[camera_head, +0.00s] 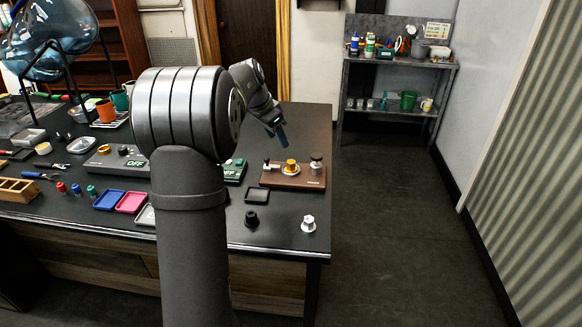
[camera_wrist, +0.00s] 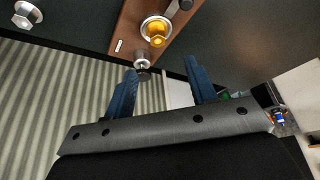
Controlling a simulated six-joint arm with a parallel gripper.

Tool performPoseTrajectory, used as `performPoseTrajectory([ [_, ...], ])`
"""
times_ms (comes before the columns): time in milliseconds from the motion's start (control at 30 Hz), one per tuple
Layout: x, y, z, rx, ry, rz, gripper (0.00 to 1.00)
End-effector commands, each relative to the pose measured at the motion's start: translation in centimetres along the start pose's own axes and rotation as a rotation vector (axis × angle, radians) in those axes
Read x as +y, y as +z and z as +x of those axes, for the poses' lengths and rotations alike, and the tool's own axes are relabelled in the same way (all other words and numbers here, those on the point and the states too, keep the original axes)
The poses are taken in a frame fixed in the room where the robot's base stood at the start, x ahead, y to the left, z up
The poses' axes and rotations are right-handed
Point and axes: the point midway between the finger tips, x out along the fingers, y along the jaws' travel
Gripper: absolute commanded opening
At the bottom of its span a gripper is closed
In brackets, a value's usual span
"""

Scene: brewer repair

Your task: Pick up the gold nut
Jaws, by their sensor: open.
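The gold nut (camera_head: 291,166) sits in a pale round dish on a brown board (camera_head: 312,182) at the right part of the table. The nut (camera_wrist: 156,38) also shows near the top middle of the wrist view, in its silver ring. My gripper (camera_wrist: 160,70) is open and empty, with two blue fingers apart. In the head view my gripper (camera_head: 281,138) hangs above and slightly left of the nut, clear of it. The nut lies beyond the fingertips in the wrist view, not between them.
A silver knob (camera_head: 316,163) stands on the board right of the nut, and a dark clamp-like part (camera_head: 267,165) on its left. A silver hex piece (camera_head: 308,224) and a black knob (camera_head: 251,218) stand nearer the table's front edge. A small black tray (camera_head: 257,195) lies beside the board.

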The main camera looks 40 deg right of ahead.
Motion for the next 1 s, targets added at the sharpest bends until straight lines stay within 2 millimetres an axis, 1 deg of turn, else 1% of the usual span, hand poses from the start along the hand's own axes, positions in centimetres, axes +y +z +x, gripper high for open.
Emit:
performPoseTrajectory([
  [33,0.1,0.1,1.3,-0.003,0.004,0.000,0.51],
  [100,0.1,0.1,2.8,-0.003,0.004,0.000,0.51],
  [200,0.1,0.0,4.6,-0.002,0.003,0.000,0.51],
  [300,0.1,0.0,5.9,-0.001,0.001,-0.001,0.51],
  [567,0.1,0.0,7.3,-0.001,0.000,-0.001,0.51],
  [833,0.5,0.0,11.2,-0.002,0.001,-0.001,0.51],
  [900,0.5,0.0,11.7,-0.002,0.000,-0.001,0.51],
  [1000,0.5,0.0,11.8,-0.001,-0.001,-0.001,0.51],
])
